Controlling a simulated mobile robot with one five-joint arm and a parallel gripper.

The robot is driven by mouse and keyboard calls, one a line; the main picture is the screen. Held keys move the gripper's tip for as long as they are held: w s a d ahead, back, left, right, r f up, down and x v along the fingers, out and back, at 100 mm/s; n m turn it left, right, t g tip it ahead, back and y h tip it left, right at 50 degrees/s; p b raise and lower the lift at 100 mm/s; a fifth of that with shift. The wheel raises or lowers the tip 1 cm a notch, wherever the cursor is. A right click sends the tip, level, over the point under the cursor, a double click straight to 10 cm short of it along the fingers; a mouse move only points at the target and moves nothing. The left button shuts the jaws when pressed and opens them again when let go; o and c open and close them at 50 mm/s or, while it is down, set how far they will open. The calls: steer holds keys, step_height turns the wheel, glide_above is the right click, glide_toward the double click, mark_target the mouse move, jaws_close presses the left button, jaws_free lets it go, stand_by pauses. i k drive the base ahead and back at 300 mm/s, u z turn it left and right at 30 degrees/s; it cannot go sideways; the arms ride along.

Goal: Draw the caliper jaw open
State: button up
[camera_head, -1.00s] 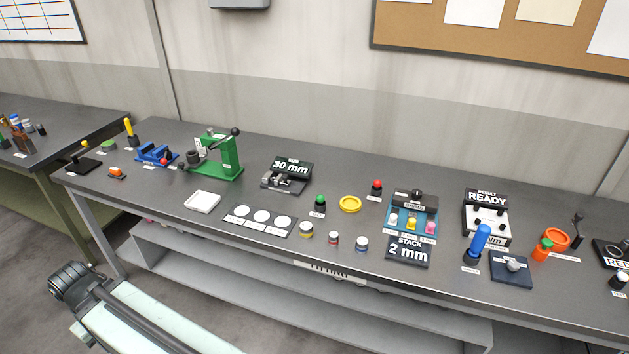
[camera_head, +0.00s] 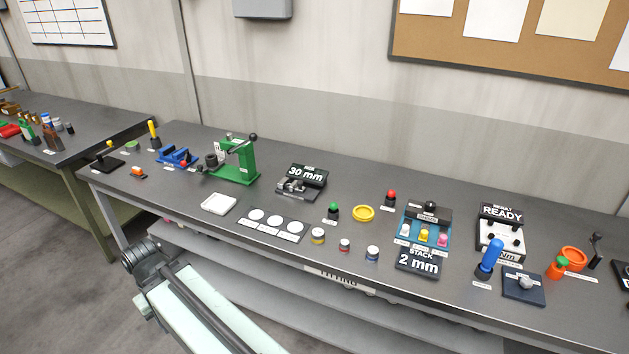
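The caliper (camera_head: 296,188) is a small grey and black device in the middle of the bench, in front of a black display that reads 30 mm (camera_head: 307,173). Its jaw is too small here to tell how far it is open. My arm (camera_head: 190,300), pale green with a black joint, shows at the lower left in front of the bench, well apart from the caliper. My gripper is not in view.
On the grey bench (camera_head: 200,240), a green press (camera_head: 238,163) stands left of the caliper. A white tray (camera_head: 218,204) and a plate with three white discs (camera_head: 272,224) lie in front. A green button (camera_head: 333,211) and a yellow ring (camera_head: 363,214) are at its right.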

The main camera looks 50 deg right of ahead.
mark_target(297, 186)
steer(key=z, duration=0.15)
steer(key=i, duration=1)
steer(key=u, duration=0.1)
